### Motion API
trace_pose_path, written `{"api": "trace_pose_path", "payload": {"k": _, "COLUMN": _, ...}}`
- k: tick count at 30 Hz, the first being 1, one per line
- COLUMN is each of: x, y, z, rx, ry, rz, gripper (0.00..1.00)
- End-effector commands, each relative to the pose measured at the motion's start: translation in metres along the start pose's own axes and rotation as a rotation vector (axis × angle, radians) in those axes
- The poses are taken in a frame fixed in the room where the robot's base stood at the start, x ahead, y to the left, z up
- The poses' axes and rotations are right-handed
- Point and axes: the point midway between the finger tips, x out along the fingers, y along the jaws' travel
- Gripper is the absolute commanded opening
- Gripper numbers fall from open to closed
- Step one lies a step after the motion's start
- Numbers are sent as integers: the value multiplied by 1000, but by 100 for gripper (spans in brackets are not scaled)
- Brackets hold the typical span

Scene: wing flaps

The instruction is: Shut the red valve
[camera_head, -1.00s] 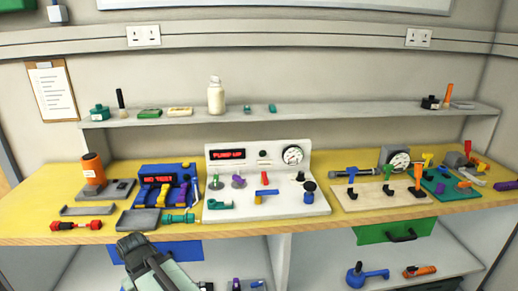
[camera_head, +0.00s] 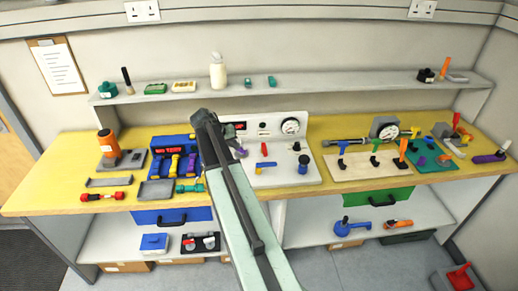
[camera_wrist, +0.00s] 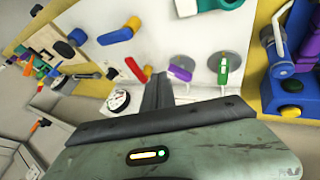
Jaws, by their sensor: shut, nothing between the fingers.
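In the wrist view a red handle (camera_wrist: 137,70) shows just beyond the finger tips, a little to the left. My gripper (camera_head: 202,117) is shut and empty. It is raised in front of the panel's left part and apart from the red lever. In the wrist view the shut fingers (camera_wrist: 157,88) point towards the panel, near a purple handle (camera_wrist: 180,73) and a green handle (camera_wrist: 223,70) on grey discs. My arm hides the panel's left part.
A blue unit (camera_head: 172,155) with yellow levers stands left of the panel. A gauge (camera_head: 290,127) rises at its back. A dark blue knob (camera_head: 303,165) stands to the right. A board with several handles (camera_head: 365,170) lies further right.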

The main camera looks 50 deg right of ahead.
Motion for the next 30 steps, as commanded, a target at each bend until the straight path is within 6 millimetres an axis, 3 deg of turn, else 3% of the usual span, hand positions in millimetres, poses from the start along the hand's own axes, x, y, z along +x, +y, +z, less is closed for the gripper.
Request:
{"api": "trace_pose_path", "payload": {"k": 3, "x": 8, "y": 14, "z": -10, "rx": 25, "ry": 9, "rz": 25, "gripper": 0}}
{"api": "trace_pose_path", "payload": {"k": 8, "x": 16, "y": 13, "z": -9, "rx": 25, "ry": 9, "rz": 25, "gripper": 0}}
{"api": "trace_pose_path", "payload": {"k": 23, "x": 120, "y": 13, "z": -7, "rx": 25, "ry": 7, "rz": 23, "gripper": 0}}
{"api": "trace_pose_path", "payload": {"k": 24, "x": 115, "y": 26, "z": -9, "rx": 27, "ry": 6, "rz": 24, "gripper": 0}}
{"api": "trace_pose_path", "payload": {"k": 30, "x": 124, "y": 48, "z": -9, "rx": 25, "ry": 7, "rz": 24, "gripper": 0}}
